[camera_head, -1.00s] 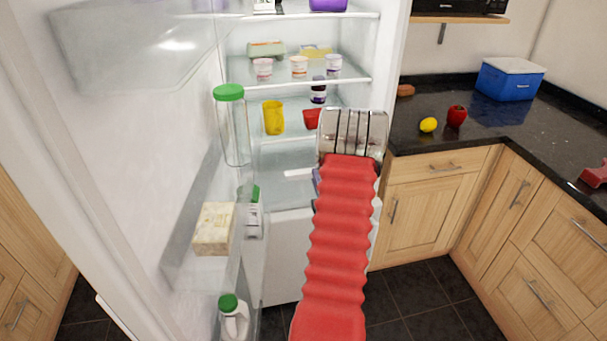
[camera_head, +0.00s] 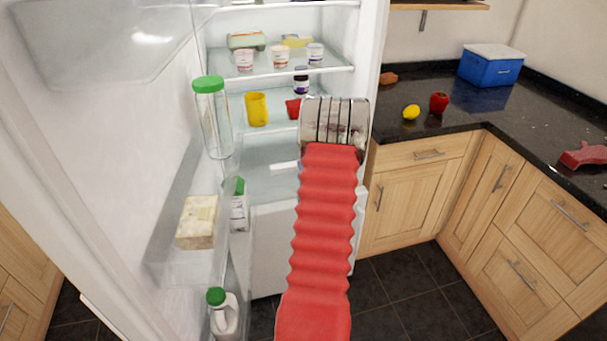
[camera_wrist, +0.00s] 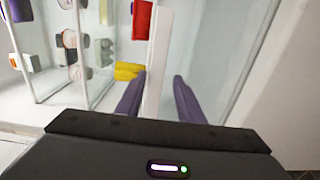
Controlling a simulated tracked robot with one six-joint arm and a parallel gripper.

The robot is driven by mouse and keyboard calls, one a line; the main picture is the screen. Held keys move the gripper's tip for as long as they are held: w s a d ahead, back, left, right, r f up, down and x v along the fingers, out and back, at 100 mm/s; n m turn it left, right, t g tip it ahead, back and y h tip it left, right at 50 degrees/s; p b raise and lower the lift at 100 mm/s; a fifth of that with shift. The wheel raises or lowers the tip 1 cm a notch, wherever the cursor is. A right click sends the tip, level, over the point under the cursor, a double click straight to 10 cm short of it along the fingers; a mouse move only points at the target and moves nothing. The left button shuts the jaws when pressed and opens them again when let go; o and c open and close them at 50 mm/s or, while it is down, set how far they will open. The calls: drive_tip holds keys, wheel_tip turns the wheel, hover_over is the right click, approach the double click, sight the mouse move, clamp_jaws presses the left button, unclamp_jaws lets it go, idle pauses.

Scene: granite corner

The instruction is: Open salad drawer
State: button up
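The pale front of what looks like the salad drawer (camera_head: 278,245) is low in the open fridge, partly behind my red-sleeved arm. In the head view my arm and silver wrist hide my gripper's fingers. In the wrist view my gripper (camera_wrist: 158,88) shows two dark purple fingers, spread apart. A white strip (camera_wrist: 157,60) passes between them, probably the drawer's or a shelf's front edge. A clear panel lies right of it. The left finger is close to the strip, with more gap at the right finger. I cannot tell whether either touches it.
The open fridge door at left carries a green-lidded jar (camera_head: 212,120), a pale block (camera_head: 197,222) and a milk bottle (camera_head: 223,315). A yellow cup (camera_head: 257,108) stands on a shelf. The counter (camera_head: 450,122) and wooden cupboards (camera_head: 410,205) are at right. Dark floor is clear between.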

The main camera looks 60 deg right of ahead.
drive_tip(key=shift+s, duration=0.1)
drive_tip(key=v, duration=1.3)
drive_tip(key=shift+s+a, duration=0.2)
drive_tip(key=shift+a, duration=0.15)
drive_tip(key=shift+s, duration=0.1)
